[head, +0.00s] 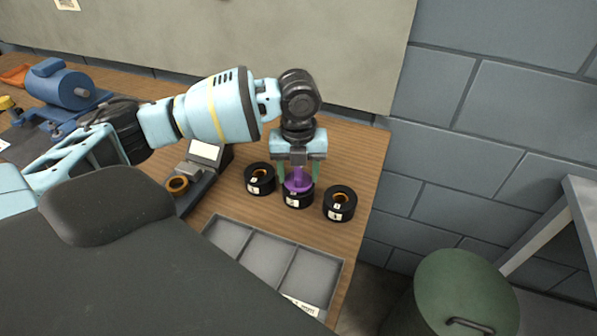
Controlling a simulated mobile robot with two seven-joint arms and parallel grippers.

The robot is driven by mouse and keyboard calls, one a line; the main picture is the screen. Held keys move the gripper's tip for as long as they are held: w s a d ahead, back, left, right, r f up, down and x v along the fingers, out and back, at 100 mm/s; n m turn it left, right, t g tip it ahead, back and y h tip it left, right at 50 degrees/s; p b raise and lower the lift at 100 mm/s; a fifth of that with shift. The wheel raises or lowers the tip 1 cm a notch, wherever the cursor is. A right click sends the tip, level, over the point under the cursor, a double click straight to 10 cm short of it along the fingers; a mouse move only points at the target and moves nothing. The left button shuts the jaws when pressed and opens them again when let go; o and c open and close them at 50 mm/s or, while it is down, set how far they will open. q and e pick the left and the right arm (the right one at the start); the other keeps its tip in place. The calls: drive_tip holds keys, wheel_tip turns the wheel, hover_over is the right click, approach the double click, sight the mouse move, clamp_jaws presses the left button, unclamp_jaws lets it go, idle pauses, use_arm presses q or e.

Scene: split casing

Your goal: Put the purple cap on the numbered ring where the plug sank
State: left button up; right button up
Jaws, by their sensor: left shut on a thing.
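Three black rings with white labels stand in a row on the wooden bench: a left ring (260,180), a middle ring (297,200) and a right ring (340,204). The label digits are too small to read surely. My left gripper (298,183) points down over the middle ring, shut on the purple cap (298,181). The cap is at the top of the middle ring; I cannot tell whether it is seated or just above it. The left and right rings show orange-brown centres. I see no separate plug. My right gripper is not in view.
A grey compartment tray (265,255) lies in front of the rings, near the bench's right edge. A device with a small screen (205,152) and an orange-brown ring (177,184) are to the left. A blue motor (62,88) stands far left. A green bin (460,290) is on the floor.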

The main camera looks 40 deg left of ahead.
sight(298, 172)
use_arm(q)
drive_tip(key=shift+f, duration=0.2)
drive_tip(key=o, duration=1)
drive_tip(key=shift+f, duration=0.1)
wheel_tip(298, 172, up, 12)
drive_tip(key=shift+r+p, duration=0.15)
drive_tip(key=shift+p, duration=0.3)
